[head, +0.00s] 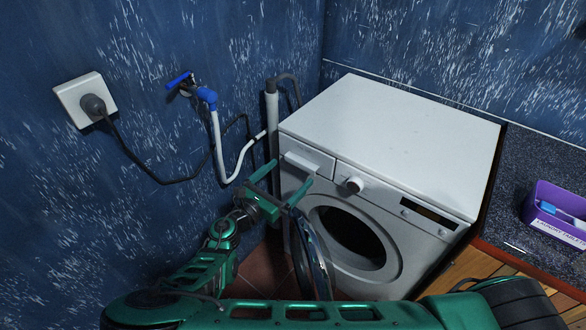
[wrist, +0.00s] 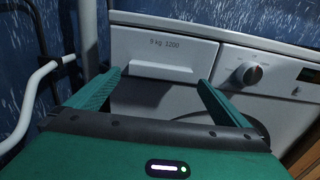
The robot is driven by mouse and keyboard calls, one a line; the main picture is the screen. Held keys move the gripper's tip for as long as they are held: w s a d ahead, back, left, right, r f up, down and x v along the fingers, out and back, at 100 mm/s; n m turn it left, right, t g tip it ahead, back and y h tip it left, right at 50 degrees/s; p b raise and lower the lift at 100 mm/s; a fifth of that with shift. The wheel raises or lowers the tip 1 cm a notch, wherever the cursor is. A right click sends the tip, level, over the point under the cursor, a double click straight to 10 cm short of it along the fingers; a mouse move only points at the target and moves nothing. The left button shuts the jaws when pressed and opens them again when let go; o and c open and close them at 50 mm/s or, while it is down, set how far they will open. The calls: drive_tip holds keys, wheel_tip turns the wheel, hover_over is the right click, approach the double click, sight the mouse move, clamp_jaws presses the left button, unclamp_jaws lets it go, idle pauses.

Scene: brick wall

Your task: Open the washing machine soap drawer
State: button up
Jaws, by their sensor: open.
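The white washing machine (head: 390,140) stands in the corner. Its soap drawer (head: 316,157) is at the upper left of the front and looks shut; the wrist view shows its front (wrist: 165,47) marked "9 kg 1200", with a projecting handle lip (wrist: 152,70) at the bottom. My green gripper (head: 290,173) is in front of the drawer, open and empty. In the wrist view its fingers (wrist: 159,77) point at the drawer, one to each side of the lip. I cannot tell whether either finger touches it.
A round knob (head: 355,185) is right of the drawer. The machine's round door (head: 312,262) appears swung open below my gripper. White hose (head: 220,145), grey pipe (head: 272,120) and blue wall are close on the left. A purple box (head: 555,212) stands on the right counter.

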sight(299, 165)
drive_tip(key=shift+x, duration=2.25)
